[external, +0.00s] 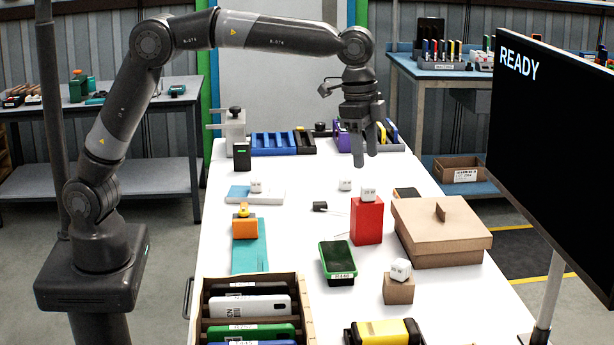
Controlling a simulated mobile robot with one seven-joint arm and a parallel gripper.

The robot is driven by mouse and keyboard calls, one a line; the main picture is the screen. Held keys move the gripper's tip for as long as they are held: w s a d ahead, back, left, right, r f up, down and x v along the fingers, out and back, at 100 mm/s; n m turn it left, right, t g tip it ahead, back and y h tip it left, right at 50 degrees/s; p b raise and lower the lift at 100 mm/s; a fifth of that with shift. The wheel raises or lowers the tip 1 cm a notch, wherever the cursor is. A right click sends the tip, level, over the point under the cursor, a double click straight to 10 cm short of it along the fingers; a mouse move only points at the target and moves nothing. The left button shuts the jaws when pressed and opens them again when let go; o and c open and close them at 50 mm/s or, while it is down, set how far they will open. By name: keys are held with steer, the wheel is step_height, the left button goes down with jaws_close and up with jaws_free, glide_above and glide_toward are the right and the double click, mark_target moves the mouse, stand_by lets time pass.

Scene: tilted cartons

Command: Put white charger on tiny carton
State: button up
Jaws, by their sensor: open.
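Several small white cube chargers are in view. One white charger (401,270) rests on the tiny brown carton (398,291) at the front right of the table. Another white charger (368,192) is on an upright red carton (367,222). A third white charger (345,184) is on the tabletop behind the red carton, and one more white charger (256,186) is at the left on a pale flat item. My gripper (365,157) is open, pointing down above the far half of the table, with nothing visible between its fingers.
A large brown carton (445,253) stands right of the red carton. A green-framed device (338,262) lies in the middle, behind a yellow-and-black item (385,333). A slotted crate (247,282) fills the front left. A dark monitor (545,150) stands at the right.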

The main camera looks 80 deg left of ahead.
steer(key=s+a+r+n+t, duration=0.1)
steer(key=s+a+r+n, duration=0.15)
steer(key=s+a, duration=0.5)
steer(key=s+a+r+n+t, duration=0.1)
steer(key=s+a+r, duration=0.25)
steer(key=s, duration=0.75)
steer(key=s+a+f+n+t, duration=0.1)
steer(key=s+a+f, duration=0.2)
steer(key=s, duration=0.6)
steer(key=s+a+f+n+t, duration=0.1)
steer(key=s+a+f+n, duration=0.1)
steer(key=s+f, duration=0.4)
steer(key=s+a, duration=0.1)
steer(key=s, duration=0.3)
steer(key=shift+y, duration=0.3)
